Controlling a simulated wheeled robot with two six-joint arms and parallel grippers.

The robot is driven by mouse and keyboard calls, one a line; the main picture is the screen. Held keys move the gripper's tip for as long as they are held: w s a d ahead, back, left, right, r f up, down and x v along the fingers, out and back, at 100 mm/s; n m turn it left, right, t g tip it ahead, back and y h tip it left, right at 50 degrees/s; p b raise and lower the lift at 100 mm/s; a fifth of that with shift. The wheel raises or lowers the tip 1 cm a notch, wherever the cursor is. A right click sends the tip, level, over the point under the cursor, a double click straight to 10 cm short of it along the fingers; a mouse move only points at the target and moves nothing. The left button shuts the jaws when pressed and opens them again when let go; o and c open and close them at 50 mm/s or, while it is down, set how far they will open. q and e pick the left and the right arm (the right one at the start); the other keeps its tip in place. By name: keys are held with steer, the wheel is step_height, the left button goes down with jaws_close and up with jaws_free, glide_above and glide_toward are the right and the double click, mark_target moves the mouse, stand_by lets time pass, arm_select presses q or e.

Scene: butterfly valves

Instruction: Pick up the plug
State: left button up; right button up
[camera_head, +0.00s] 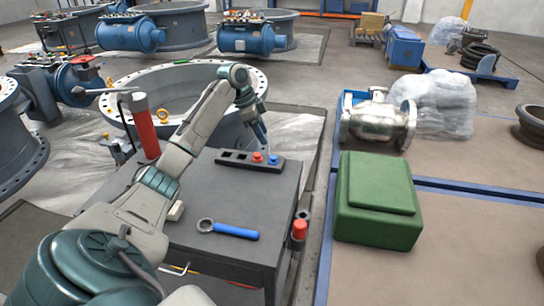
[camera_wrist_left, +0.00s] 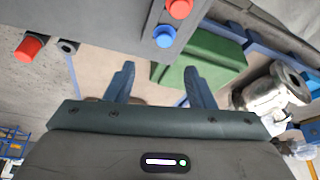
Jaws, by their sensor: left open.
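A dark rack (camera_head: 236,161) lies on the grey table (camera_head: 180,236). A red plug (camera_head: 257,156) and a blue plug (camera_head: 274,159) stand upright in its right end, and the slots to their left look empty. My left gripper (camera_head: 267,147) is just above and behind that end; its fingers are small there. In the left wrist view the gripper (camera_wrist_left: 160,84) is open with nothing between its fingers. The red plug (camera_wrist_left: 179,8) and blue plug (camera_wrist_left: 164,36) show beyond the fingertips, apart from them. Another red plug (camera_head: 299,228) sits at the table's right side, also in the left wrist view (camera_wrist_left: 29,47).
A blue-handled wrench (camera_head: 228,230) lies on the table, and a red cylinder (camera_head: 143,127) stands at its back left. A green case (camera_head: 377,200) and a metal valve body (camera_head: 379,122) are to the right. A large flanged ring (camera_head: 176,88) stands behind the table.

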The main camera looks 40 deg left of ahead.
mark_target(272, 157)
arm_select(q)
steer(key=x, duration=0.4)
steer(key=shift+f, duration=0.15)
steer(key=x, duration=0.3)
steer(key=a+b+x, duration=0.1)
steer(key=x, duration=0.1)
steer(key=shift+w+f, duration=0.15)
steer(key=shift+f, duration=0.25)
steer(key=c, duration=0.9)
